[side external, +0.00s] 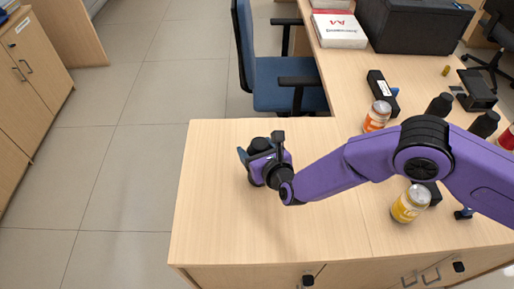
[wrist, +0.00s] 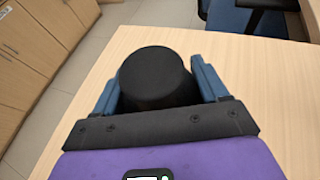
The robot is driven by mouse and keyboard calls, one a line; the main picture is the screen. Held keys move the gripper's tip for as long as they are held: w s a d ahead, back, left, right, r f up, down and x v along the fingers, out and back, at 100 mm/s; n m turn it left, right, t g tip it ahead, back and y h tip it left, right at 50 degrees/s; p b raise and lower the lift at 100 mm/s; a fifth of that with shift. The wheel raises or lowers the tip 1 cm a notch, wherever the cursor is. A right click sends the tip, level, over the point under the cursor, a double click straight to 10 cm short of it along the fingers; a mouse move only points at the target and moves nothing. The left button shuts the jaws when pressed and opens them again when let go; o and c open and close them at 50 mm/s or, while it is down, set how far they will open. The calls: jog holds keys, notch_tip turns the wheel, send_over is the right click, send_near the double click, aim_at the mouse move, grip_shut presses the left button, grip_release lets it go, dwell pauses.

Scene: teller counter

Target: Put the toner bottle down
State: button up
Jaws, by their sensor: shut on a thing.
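My gripper (side external: 261,154) is over the left part of the light wood counter (side external: 215,215). Its blue fingers are shut on the toner bottle (wrist: 153,78), a dark round bottle with a broad black top. In the wrist view the bottle stands between the two fingers, top towards the camera. In the side view my gripper hides most of the bottle. I cannot tell whether its base touches the counter.
The counter around my gripper is bare, with its left edge close by. To the right stand an orange-labelled jar (side external: 377,116), a yellow-labelled jar (side external: 409,204) and black bottles (side external: 439,105). A blue chair (side external: 270,60) is behind the counter.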

jog(key=o, duration=1.3)
jog(key=shift+f, duration=0.1)
jog(key=shift+s+d+r, duration=0.15)
jog(key=shift+s+r, duration=0.3)
jog(key=shift+s, duration=0.05)
jog(key=v, duration=1.1)
jog(key=shift+w, duration=0.1)
